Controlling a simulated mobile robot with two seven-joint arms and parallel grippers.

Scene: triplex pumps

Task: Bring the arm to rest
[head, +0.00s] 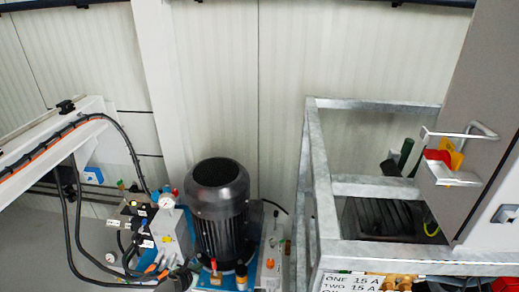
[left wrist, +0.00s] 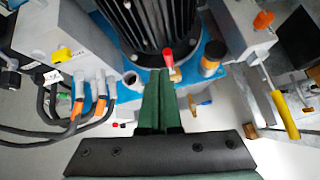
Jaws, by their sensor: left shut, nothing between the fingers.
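In the left wrist view, my left gripper (left wrist: 161,76) reaches up the middle with two long green fingers lying side by side, shut and with nothing between them. Its black palm bar crosses the lower part of that view. The fingertips point toward the base of a black finned motor (left wrist: 150,22), close to a small red-handled valve (left wrist: 168,58) in the picture. I cannot tell whether they touch anything. In the head view I cannot make out either gripper clearly. My right gripper shows in neither view.
In the head view, the black motor (head: 220,200) stands on a blue base beside a hose-covered valve block (head: 170,230). A galvanized frame (head: 320,170) and a grey cabinet (head: 490,110) with a red-and-yellow switch (head: 443,156) stand right. A yellow lever (left wrist: 286,115) is right of the fingers.

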